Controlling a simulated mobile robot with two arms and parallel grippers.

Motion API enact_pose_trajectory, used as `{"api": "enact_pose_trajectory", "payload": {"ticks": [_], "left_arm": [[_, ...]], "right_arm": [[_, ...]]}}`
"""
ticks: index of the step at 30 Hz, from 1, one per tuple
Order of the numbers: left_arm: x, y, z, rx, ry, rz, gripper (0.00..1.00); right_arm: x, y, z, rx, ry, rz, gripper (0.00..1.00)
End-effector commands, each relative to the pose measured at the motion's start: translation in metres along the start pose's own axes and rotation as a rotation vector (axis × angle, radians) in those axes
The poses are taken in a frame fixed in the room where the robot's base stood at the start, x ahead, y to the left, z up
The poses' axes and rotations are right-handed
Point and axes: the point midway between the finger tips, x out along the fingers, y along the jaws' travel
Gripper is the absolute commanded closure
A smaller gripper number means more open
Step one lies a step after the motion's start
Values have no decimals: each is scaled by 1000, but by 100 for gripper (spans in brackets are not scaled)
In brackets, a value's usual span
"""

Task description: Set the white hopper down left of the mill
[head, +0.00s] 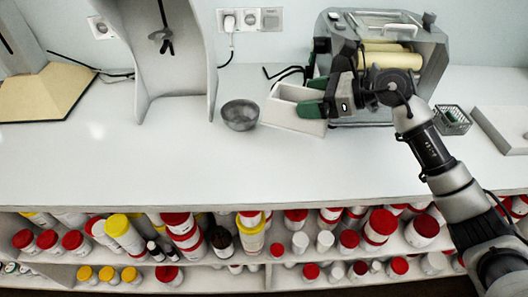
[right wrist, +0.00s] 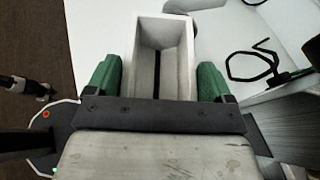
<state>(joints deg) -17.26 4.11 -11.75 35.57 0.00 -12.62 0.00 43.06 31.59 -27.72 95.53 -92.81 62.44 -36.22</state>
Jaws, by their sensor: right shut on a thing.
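The white hopper (head: 285,110) is a box with an open top, in front of and left of the mill (head: 425,50). My right gripper (head: 314,97) is shut on it, one green finger on each side. In the right wrist view the hopper (right wrist: 143,65) sits between the fingers, with a dark slot in its floor. It looks roughly upright; I cannot tell whether its underside touches the bench. The mill is a grey machine with cream rollers, its near left side partly hidden by my gripper. My left gripper is not in view.
A grey bowl (head: 240,115) stands close to the hopper's left side. A tall grey stand (head: 172,60) is further left. Black cable lies behind the hopper. A small wire basket (head: 452,120) is right of the mill. The white bench (head: 150,165) is clear in front.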

Motion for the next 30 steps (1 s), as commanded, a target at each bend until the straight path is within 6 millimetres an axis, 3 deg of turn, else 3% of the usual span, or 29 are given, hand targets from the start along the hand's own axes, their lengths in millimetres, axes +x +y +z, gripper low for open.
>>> {"api": "enact_pose_trajectory", "payload": {"ticks": [6, 12, 18, 25, 30], "left_arm": [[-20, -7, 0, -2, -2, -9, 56], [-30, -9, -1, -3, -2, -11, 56], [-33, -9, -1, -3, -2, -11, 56], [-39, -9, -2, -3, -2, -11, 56], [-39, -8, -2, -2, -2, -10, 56]], "right_arm": [[44, 39, -10, 3, -3, 9, 45], [76, 64, -22, 2, -2, 4, 45], [88, 72, -30, 2, -1, 2, 45], [101, 72, -60, 3, -1, 2, 45], [102, 72, -64, -1, -3, 1, 45]]}}
